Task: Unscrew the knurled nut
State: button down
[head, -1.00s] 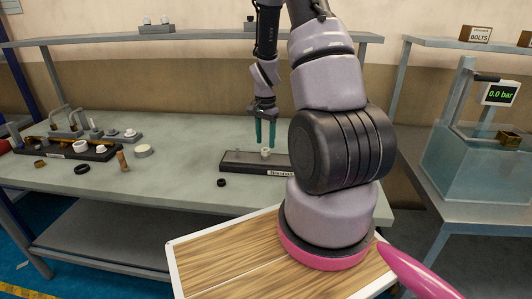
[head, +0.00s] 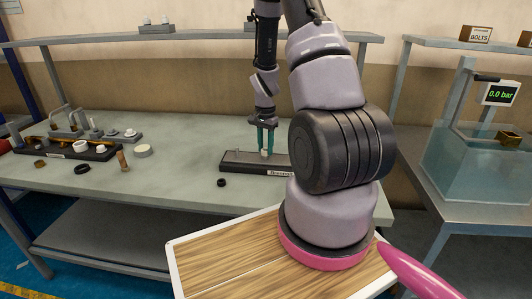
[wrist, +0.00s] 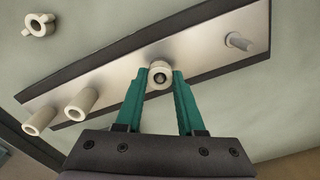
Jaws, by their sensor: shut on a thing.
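The knurled nut (wrist: 160,73) is a pale round ring around a stud with a dark centre, in the middle of a plate (wrist: 190,55). Its knurling is too small to make out. In the head view the nut (head: 265,152) is a small pale shape on the dark fixture (head: 240,162). My gripper (wrist: 160,76) has its two teal fingers shut on the nut from both sides. It points down over the fixture in the head view (head: 266,150). The lower part of the stud is hidden.
On the plate stand two pale cylinders (wrist: 80,103) and a bare grey stud (wrist: 238,41). A loose pale winged part (wrist: 39,24) lies beside it. A black ring (head: 221,182) lies on the table. Another fixture (head: 65,151) stands left; a water tank (head: 475,160) stands right.

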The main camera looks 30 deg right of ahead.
jog(key=n, duration=0.4)
jog(key=shift+n, duration=0.4)
jog(key=n, duration=0.2)
jog(key=shift+n, duration=1.5)
jog(key=n, duration=0.3)
jog(key=shift+n, duration=1)
